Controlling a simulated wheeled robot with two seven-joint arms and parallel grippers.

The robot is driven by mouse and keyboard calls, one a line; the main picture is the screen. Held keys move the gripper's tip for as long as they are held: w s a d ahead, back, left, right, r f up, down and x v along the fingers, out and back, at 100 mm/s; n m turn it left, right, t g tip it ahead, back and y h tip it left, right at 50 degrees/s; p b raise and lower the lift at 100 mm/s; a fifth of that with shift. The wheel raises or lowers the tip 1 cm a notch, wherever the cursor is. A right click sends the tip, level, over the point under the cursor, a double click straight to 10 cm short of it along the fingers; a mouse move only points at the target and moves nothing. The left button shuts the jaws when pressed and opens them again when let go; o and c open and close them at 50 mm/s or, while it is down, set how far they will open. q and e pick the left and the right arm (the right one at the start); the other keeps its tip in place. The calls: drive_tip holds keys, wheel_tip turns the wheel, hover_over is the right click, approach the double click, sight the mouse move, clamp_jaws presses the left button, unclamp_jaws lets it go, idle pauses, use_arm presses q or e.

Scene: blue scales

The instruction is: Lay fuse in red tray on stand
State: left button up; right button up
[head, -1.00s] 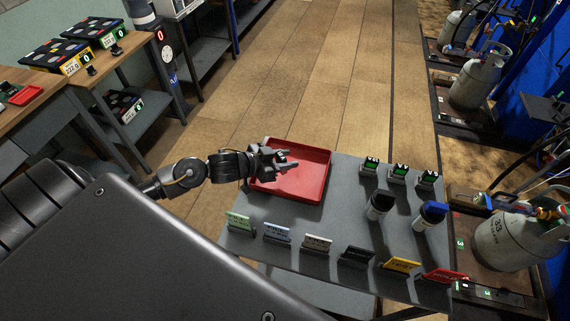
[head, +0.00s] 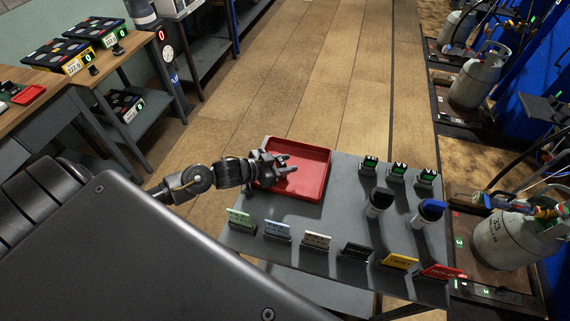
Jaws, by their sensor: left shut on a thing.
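The red tray (head: 312,183) lies on the grey stand (head: 340,215), at its far left corner. My left gripper (head: 289,163) reaches in from the left and is over the left part of the tray. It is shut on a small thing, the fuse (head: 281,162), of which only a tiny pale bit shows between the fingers. I cannot tell whether the fuse touches the tray floor. The rest of the visible tray floor is bare. My right gripper is not in view.
Several coloured label cards (head: 317,240) line the stand's front edge. A gas cylinder (head: 510,240) is at the right.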

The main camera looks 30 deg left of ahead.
use_arm(q)
drive_tip(key=o, duration=0.7)
drive_tip(key=shift+s+d+f, duration=0.15)
drive_tip(key=shift+s+f, duration=0.2)
drive_tip(key=shift+f, duration=0.4)
drive_tip(key=o, duration=0.4)
drive_tip(key=shift+s+d+f, duration=0.1)
drive_tip(key=shift+f, duration=0.05)
drive_tip(key=shift+c, duration=0.2)
drive_tip(key=shift+r, duration=0.55)
drive_tip(key=v, duration=0.6)
drive_tip(key=b+v, duration=0.1)
drive_tip(key=v, duration=0.3)
drive_tip(key=shift+w+a+r, duration=0.25)
drive_tip(key=shift+a+r, duration=0.1)
drive_tip(key=shift+a, duration=0.05)
drive_tip(key=shift+v, duration=0.8)
drive_tip(key=shift+r, duration=0.2)
drive_tip(key=shift+w, duration=0.1)
